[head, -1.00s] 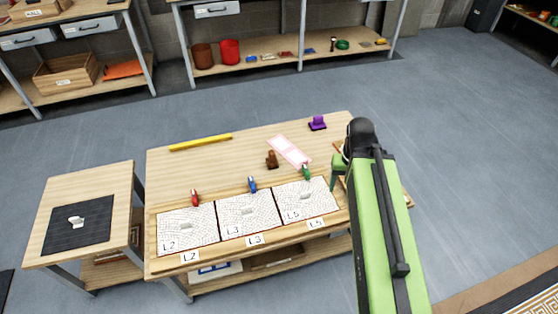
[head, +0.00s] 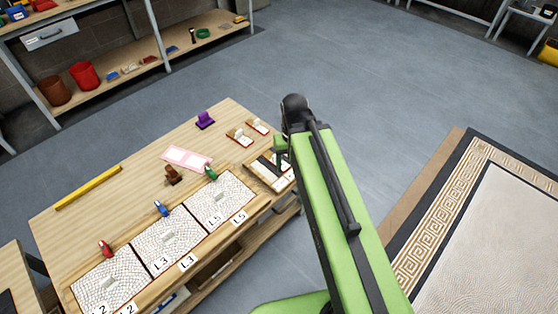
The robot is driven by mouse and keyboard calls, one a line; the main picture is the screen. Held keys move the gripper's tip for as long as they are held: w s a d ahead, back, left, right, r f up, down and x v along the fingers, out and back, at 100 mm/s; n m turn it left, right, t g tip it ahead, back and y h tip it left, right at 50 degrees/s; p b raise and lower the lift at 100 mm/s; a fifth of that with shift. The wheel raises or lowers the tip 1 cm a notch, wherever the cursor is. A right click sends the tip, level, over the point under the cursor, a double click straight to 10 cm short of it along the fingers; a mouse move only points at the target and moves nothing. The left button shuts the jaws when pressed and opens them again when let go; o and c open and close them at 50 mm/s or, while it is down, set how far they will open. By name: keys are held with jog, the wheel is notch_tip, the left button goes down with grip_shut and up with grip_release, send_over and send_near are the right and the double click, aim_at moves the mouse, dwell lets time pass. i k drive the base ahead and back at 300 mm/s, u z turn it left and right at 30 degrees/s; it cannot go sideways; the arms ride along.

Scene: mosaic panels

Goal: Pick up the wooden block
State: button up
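A small dark brown piece that looks like the wooden block (head: 173,175) stands on the light wooden table (head: 128,187), beside a pink-and-white card. I cannot be sure of its material from here. My gripper (head: 280,150) is at the end of my green arm, over the table's right end near a wooden tray (head: 262,180). It is well to the right of the brown piece and apart from it. The arm hides most of the gripper, so its fingers and anything between them do not show clearly.
Three mosaic panels (head: 220,205) line the table's front, with red, blue and green tools (head: 211,173) behind them. A yellow bar (head: 88,187), pink card (head: 187,157), purple piece (head: 204,120) and small brown-and-white pieces (head: 239,136) lie farther back. Open floor (head: 380,100) lies beyond.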

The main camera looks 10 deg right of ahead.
aim_at(172, 176)
jog(key=u, duration=0.9)
jog(key=k, duration=0.15)
jog(key=u, duration=3.05)
jog(key=k, duration=1.05)
jog(key=z, duration=1.15)
jog(key=i, duration=1.05)
jog(key=u, duration=0.15)
